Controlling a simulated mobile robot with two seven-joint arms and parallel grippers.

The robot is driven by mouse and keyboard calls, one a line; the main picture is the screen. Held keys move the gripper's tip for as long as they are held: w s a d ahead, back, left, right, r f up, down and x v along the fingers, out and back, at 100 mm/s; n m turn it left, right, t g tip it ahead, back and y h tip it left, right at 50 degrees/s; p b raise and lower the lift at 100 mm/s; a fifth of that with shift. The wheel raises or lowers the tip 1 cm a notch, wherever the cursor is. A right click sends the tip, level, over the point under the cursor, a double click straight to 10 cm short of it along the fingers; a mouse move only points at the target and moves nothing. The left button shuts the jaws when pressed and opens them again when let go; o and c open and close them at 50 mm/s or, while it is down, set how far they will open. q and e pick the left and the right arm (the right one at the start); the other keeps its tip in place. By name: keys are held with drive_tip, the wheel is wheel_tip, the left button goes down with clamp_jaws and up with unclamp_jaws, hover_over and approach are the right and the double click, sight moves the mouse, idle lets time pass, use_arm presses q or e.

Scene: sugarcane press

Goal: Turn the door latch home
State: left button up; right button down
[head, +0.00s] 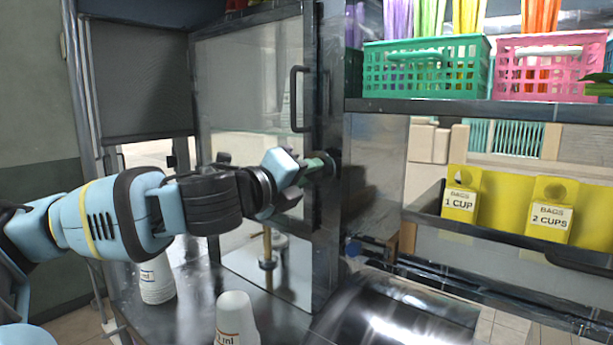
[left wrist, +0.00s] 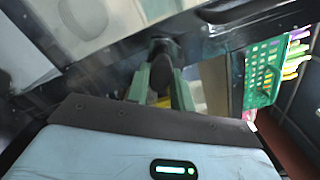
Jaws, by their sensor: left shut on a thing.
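The glazed door (head: 250,100) of the press cabinet stands against the dark metal post, with a black bar handle (head: 295,98) near its edge. My left gripper (head: 316,168) reaches from the left to the post beside that edge, below the handle. It is shut on the dark door latch (head: 332,162), which its fingers partly hide. In the left wrist view, the two green fingers of my left gripper (left wrist: 160,84) sit on either side of the dark latch (left wrist: 160,58). The latch's exact angle is hard to tell. My right gripper is not in view.
Stacked white cups (head: 157,280) and another cup stack (head: 235,318) stand on the metal counter below my arm. Green (head: 425,68) and pink (head: 548,68) baskets fill the shelf at right. Yellow bag boxes (head: 460,204) sit in a tray below.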

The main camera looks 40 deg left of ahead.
use_arm(q)
drive_tip(key=shift+n+b, duration=0.45)
drive_tip(key=shift+n, duration=3.05)
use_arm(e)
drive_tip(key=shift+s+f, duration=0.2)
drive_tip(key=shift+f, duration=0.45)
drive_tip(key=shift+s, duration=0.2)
use_arm(q)
drive_tip(key=o, duration=1)
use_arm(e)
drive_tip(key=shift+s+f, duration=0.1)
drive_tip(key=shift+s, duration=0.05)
